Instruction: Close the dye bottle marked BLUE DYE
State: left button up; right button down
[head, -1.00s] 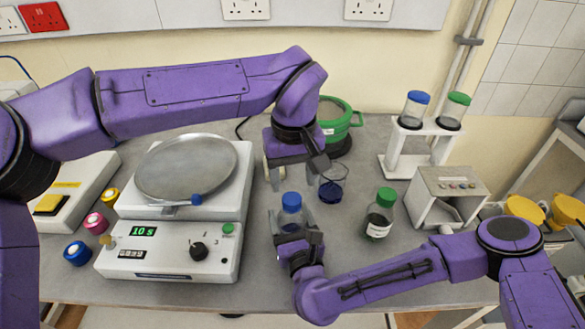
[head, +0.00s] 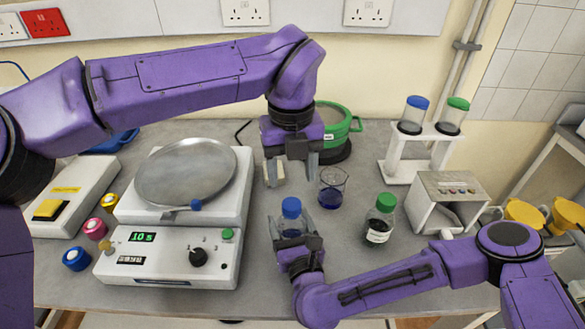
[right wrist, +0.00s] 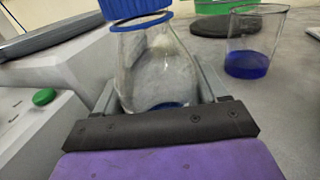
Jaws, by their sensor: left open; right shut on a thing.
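The cap's top is cut off there. My left gripper (head: 291,178) is open and empty, pointing down behind and above the bottle.
A beaker of blue liquid (head: 331,188) stands close right of my left gripper. A green-capped bottle (head: 380,220) is farther right. The scale (head: 170,250) is at left. A green pot (head: 338,125) and a white rack (head: 425,145) are behind.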

aim_at(291, 204)
pick_arm(q)
jog(key=shift+n, duration=1)
pick_arm(e)
jog(key=shift+f, duration=0.1)
pick_arm(q)
jog(key=shift+f, duration=0.1)
notch_tip(291, 204, down, 8)
jog(key=shift+r, duration=0.1)
